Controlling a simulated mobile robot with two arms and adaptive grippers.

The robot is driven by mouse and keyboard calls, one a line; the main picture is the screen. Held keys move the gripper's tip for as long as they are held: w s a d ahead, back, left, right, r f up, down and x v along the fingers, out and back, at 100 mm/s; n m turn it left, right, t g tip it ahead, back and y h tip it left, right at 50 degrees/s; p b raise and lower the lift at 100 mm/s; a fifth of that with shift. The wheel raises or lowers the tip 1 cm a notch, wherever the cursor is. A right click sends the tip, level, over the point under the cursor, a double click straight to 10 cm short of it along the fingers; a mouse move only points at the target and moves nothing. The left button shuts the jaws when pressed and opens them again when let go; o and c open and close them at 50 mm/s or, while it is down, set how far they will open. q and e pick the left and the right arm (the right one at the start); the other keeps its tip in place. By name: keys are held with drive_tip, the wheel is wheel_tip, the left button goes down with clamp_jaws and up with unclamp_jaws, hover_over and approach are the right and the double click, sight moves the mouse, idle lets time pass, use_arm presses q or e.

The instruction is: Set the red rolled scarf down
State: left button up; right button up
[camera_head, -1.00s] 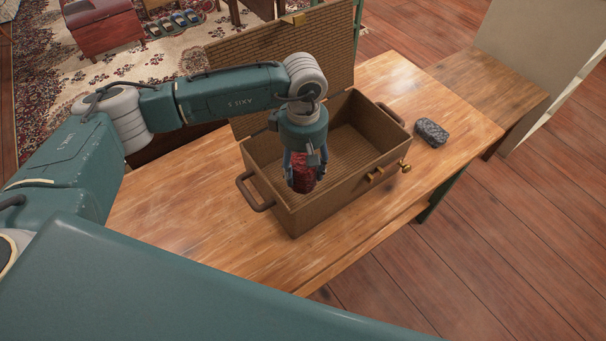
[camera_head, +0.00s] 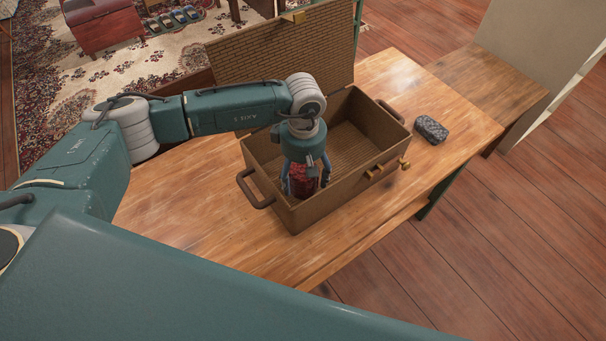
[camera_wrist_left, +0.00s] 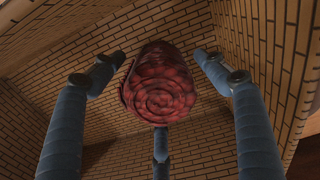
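The red rolled scarf (camera_head: 304,184) stands roughly on end inside the brown wicker basket (camera_head: 338,203), near its left front corner. Its spiral end faces up at the camera in the left wrist view (camera_wrist_left: 160,95). My left gripper (camera_head: 305,187) points down into the basket with its fingers around the scarf. In the wrist view its fingers (camera_wrist_left: 160,75) are spread, with small gaps beside the scarf at the two upper tips; the lower finger overlaps its edge. The scarf's bottom is hidden, so its contact with the basket floor cannot be seen. My right gripper is not in view.
The basket's lid (camera_head: 290,65) stands open at the back. The basket sits on a wooden table (camera_head: 210,225). A dark grey speckled object (camera_head: 431,130) lies right of the basket. The basket's right part is empty, and the front left tabletop is clear.

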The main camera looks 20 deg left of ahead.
use_arm(q)
drive_tip(key=shift+r, duration=0.3)
wheel_tip(320, 180, up, 11)
drive_tip(key=shift+f+b, duration=0.2)
drive_tip(key=shift+b, duration=0.7)
drive_tip(key=shift+r, duration=0.55)
